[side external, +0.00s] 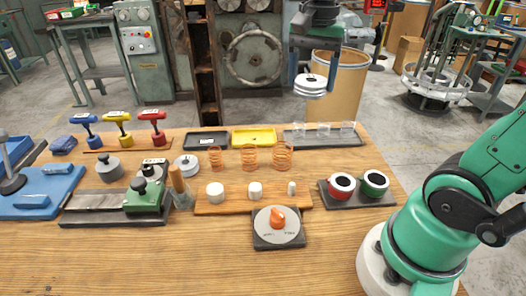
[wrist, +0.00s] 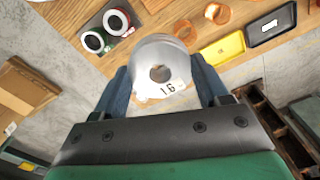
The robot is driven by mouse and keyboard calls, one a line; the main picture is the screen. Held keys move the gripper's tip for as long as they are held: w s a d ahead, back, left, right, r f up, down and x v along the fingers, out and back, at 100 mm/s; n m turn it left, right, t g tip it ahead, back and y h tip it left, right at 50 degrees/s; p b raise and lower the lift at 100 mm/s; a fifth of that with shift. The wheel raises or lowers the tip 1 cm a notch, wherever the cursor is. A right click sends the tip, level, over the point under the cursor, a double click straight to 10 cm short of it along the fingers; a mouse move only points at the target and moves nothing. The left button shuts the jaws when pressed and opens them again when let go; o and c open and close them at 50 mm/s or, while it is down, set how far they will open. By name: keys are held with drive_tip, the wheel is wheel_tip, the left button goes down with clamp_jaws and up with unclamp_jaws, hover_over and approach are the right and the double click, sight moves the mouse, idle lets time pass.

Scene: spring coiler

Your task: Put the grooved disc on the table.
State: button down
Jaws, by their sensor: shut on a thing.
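The grooved disc (side external: 310,85) is pale grey-white, with stacked rims and a dark centre hole. My gripper (side external: 315,66) is shut on it and holds it in the air, in the picture above the table's back edge. In the wrist view the disc (wrist: 162,68) sits between the blue fingers of my gripper (wrist: 163,92), and its face reads "1.6". The wooden table (side external: 150,262) lies lower, with bare wood at the front. The fingers' exact contact with the disc is partly hidden in the side view.
Behind the grey tray with clear cups (side external: 325,133) is a barrel (side external: 345,80). Yellow (side external: 254,138) and black (side external: 206,140) trays, orange coils (side external: 249,156), a dial box (side external: 278,227) and red and green rings (side external: 358,186) stand on the table. The front left is clear.

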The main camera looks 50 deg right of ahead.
hover_over(313, 164)
drive_tip(key=f, duration=0.2)
wheel_tip(313, 164, down, 14)
drive_tip(key=shift+f, duration=2.35)
unclamp_jaws()
drive_tip(key=shift+f, duration=0.15)
